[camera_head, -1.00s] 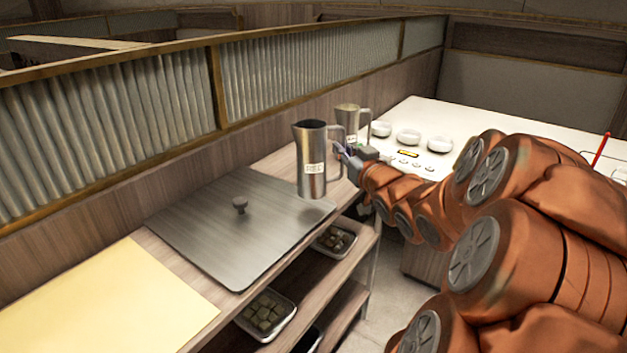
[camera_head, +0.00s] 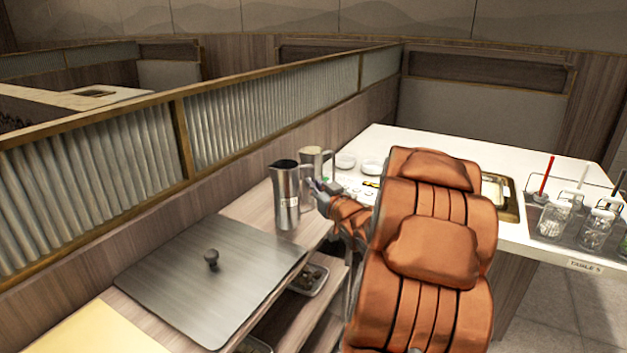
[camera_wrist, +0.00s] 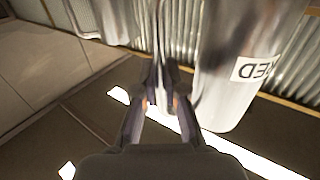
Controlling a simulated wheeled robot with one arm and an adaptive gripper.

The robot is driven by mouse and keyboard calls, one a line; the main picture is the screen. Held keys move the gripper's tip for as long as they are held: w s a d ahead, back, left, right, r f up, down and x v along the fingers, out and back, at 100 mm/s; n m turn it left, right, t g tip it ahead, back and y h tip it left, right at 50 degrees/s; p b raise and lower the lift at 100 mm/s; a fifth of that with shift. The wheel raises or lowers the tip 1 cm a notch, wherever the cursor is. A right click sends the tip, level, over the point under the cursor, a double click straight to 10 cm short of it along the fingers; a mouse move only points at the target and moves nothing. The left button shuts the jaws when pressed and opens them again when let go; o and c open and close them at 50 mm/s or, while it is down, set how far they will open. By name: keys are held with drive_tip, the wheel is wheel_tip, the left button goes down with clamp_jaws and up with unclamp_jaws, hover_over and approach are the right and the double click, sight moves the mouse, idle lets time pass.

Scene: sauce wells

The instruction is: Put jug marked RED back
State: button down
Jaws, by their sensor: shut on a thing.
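My gripper (camera_head: 316,188) is at the jug's right side, on the handle. In the wrist view my gripper (camera_wrist: 160,100) is shut on the handle. I cannot tell whether the jug's base touches the shelf. A second steel jug (camera_head: 318,158) stands just behind it, its label hidden.
A steel lid with a knob (camera_head: 215,285) covers the shelf top in front of the jug. The white table (camera_head: 400,138) behind holds white bowls (camera_head: 345,161) and, at right, a rack of glass jars (camera_head: 597,230). A corrugated partition (camera_head: 270,110) runs along the left.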

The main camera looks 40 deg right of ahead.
drive_tip(key=w+d+f+p, duration=0.2)
drive_tip(key=w+d+f, duration=0.2)
drive_tip(key=w+d, duration=0.2)
drive_tip(key=shift+f, duration=0.2)
idle(0.5)
drive_tip(key=shift+f, duration=0.1)
drive_tip(key=c, duration=1.2)
unclamp_jaws()
drive_tip(key=shift+c, duration=0.2)
drive_tip(key=b+v, duration=0.1)
drive_tip(key=v, duration=1.1)
drive_tip(key=shift+b, duration=0.4)
